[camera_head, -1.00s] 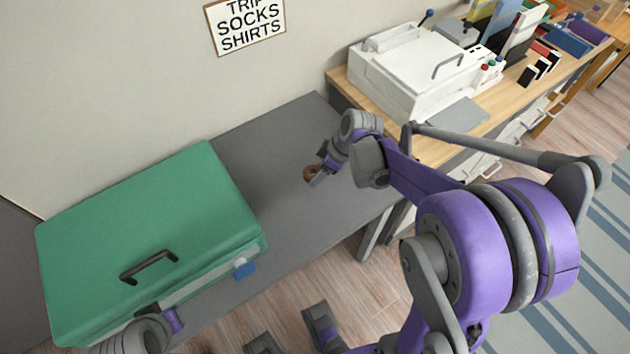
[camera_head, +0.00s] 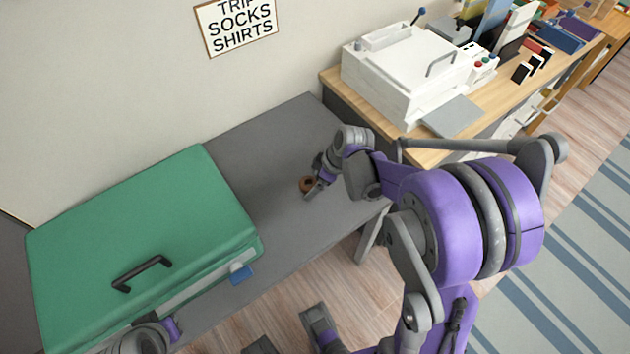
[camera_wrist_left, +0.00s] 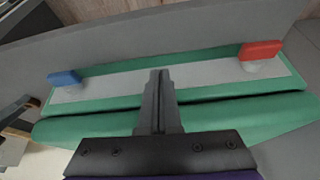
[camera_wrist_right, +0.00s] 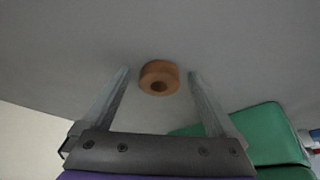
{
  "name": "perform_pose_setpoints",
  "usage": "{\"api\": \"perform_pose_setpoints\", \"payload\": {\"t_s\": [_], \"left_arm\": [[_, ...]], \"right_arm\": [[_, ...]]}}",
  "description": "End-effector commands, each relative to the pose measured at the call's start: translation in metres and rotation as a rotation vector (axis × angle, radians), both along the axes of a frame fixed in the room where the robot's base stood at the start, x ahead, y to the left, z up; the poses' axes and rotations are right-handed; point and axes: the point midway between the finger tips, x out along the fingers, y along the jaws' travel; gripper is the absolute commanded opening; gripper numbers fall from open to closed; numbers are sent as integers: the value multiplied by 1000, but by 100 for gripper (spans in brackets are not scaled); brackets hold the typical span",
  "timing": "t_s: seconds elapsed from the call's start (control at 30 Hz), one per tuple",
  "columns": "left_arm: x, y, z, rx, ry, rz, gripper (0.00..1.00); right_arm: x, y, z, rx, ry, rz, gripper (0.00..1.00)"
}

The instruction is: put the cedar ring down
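The cedar ring (camera_head: 306,184) is a small brown ring on the grey bench top (camera_head: 265,150), right of the green case. In the right wrist view the ring (camera_wrist_right: 159,77) lies between and slightly beyond the fingertips, with a gap on each side. My right gripper (camera_wrist_right: 158,74) is open and does not touch the ring there; in the head view my right gripper (camera_head: 314,190) is beside it. My left gripper (camera_wrist_left: 160,75) has its fingers together with nothing seen between them, above the front side of the green case.
The closed green case (camera_head: 140,225) with a black handle fills the left of the bench; its blue latch (camera_wrist_left: 64,78) and red latch (camera_wrist_left: 261,50) show in the left wrist view. A white machine (camera_head: 405,75) stands on the wooden desk at right. Bare bench surrounds the ring.

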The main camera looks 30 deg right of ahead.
Motion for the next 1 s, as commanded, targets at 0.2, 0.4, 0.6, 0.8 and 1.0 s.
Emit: {"api": "perform_pose_setpoints", "payload": {"t_s": [0.2,0.4,0.6,0.8,1.0], "left_arm": [[0,0,0,0,0,0,0],[0,0,6,0,-2,0,0],[1,0,16,0,-5,0,0],[2,0,25,0,-8,0,0],[2,0,28,0,-9,0,0]], "right_arm": [[0,0,0,0,0,0,93],[-3,-3,14,0,0,-1,93],[-16,-13,54,-1,-1,-3,93],[-27,-23,91,0,-1,-3,93],[-34,-29,111,0,0,-1,93]]}}
